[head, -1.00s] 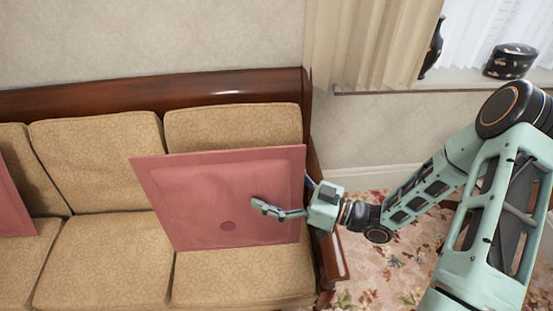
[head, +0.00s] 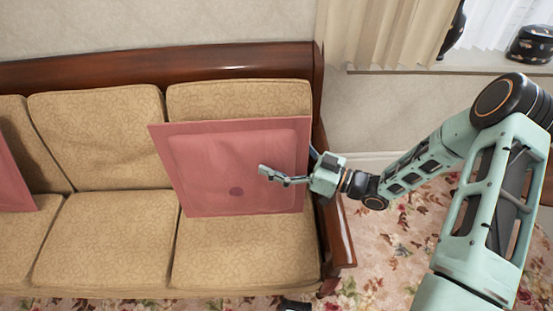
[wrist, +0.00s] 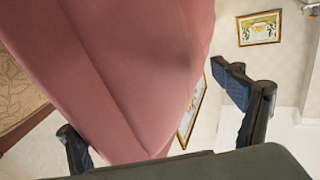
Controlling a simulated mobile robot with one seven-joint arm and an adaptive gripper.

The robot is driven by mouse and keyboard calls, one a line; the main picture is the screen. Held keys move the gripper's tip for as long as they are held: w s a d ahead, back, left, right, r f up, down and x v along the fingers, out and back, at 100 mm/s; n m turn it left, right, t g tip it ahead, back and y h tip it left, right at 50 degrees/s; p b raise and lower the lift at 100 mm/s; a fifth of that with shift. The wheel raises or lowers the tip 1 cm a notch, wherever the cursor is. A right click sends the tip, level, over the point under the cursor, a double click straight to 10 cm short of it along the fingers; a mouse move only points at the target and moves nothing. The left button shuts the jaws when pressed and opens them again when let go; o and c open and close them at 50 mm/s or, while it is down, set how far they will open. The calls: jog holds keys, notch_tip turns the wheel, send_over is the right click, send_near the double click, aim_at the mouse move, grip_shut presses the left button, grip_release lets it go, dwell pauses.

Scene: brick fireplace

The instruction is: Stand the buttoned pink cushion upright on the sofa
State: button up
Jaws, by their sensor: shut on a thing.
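The buttoned pink cushion (head: 215,165) is upright, leaning back a little, above the right seat of the tan sofa (head: 105,240). Its round button shows low on its face. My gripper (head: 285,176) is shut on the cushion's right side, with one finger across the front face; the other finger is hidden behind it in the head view. In the wrist view the cushion (wrist: 130,70) fills the left and middle, between the two fingers (wrist: 160,125). I cannot tell whether its lower edge touches the seat.
Another pink cushion (head: 12,180) stands at the sofa's left, cut off by the frame. The dark wooden armrest (head: 338,230) is close to my gripper on the right. A curtain (head: 385,30) and a sill with dark vases (head: 530,45) are behind. The middle seat is clear.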

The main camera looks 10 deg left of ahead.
jog(key=w+a+f+m+b, duration=0.1)
jog(key=w+a+f+b, duration=0.1)
jog(key=w+f, duration=0.4)
jog(key=shift+w+a+m+h+b, duration=0.15)
jog(key=shift+w+m+h+b, duration=0.2)
jog(key=shift+w+b, duration=0.35)
dwell(0.5)
jog(key=shift+w+a+f+b, duration=0.15)
jog(key=shift+w+a+b, duration=0.1)
jog(key=shift+w+b, duration=0.45)
jog(key=shift+w+a+f+b, duration=0.2)
jog(key=shift+w+b, duration=0.2)
jog(key=shift+w, duration=0.45)
jog(key=shift+w+a+f+b, duration=0.1)
jog(key=shift+w+a+b, duration=0.15)
jog(key=shift+w+b, duration=0.45)
jog(key=shift+w, duration=0.1)
